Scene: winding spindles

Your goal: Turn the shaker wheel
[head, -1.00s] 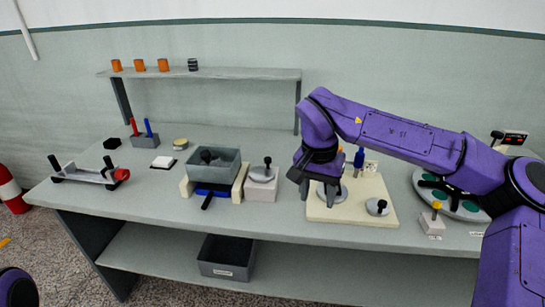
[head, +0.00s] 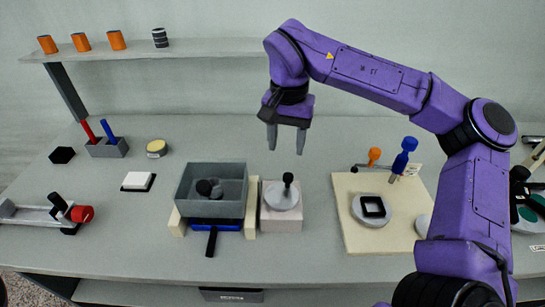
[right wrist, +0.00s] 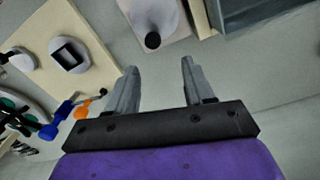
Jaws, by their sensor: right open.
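A grey disc-shaped wheel (head: 283,201) with an upright black knob (head: 288,180) sits on a pale block (head: 281,224), just right of a grey bin (head: 212,184). I take this to be the shaker wheel. It also shows at the top of the right wrist view (right wrist: 160,14), its black knob (right wrist: 152,41) pointing toward me. My right gripper (head: 286,148) is open and empty, with its fingers pointing down. It appears above and behind the wheel, apart from the knob. My left gripper is out of view.
The bin holds dark round things and stands between cream rails (head: 250,222), with a black handle (head: 211,241) in front. Right is a cream board (head: 352,232) with a ring holding a square black piece (head: 373,206) and a blue-handled tool (head: 404,156). The tabletop behind the wheel is clear.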

